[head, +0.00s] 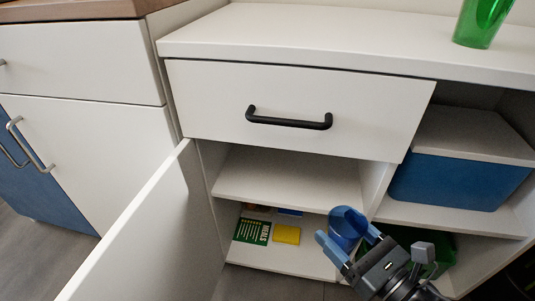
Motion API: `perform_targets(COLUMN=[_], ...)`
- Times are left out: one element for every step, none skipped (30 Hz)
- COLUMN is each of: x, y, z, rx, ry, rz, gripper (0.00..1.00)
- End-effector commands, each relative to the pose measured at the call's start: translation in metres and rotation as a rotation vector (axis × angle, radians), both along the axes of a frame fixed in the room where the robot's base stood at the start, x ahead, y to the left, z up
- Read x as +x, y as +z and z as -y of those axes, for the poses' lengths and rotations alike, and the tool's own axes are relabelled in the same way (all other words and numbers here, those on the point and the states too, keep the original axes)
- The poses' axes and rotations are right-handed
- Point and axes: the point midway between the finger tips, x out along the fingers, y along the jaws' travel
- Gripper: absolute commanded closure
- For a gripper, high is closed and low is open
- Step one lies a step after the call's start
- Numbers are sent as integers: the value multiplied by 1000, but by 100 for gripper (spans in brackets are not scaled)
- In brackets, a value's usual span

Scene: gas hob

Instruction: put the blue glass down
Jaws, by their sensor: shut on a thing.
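The blue glass (347,225) is in the lower right of the head view, in front of the open cabinet's lower compartment. My gripper (346,243) is shut on the blue glass, with a finger on either side of it. The glass looks tilted. I cannot tell whether its base touches the cabinet's bottom shelf (290,262) or is held above it.
A green card (252,231), a yellow block (287,234) and small items lie in the lower compartment. The open door (150,240) stands at left. The upper shelf (280,180) looks empty. A blue bin (450,182) is at right; a green glass (481,22) stands on top.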

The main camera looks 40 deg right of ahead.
Motion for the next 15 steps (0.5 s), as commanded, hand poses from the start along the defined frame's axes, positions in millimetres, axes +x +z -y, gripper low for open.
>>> perform_targets(x=[14,20,29,35,42,50,56,62,71,77,84,93,100,106,115], y=[4,7,7,7,8,8,8,8,8,8,7,8,8,7,7], z=[1,3,5,6,8,10,11,12,14,15,17,18,20,21,23], rx=[-1,-1,-1,0,0,1,1,0,0,0,0,1,1,1,1], ry=[6,3,3,2,2,1,1,1,0,0,0,1,1,1,0], rz=[7,5,5,4,5,4,4,4,3,4,4,4,4,4,4], gripper=[66,66,66,66,66,66,66,66,66,66,66,66,66,66,66])
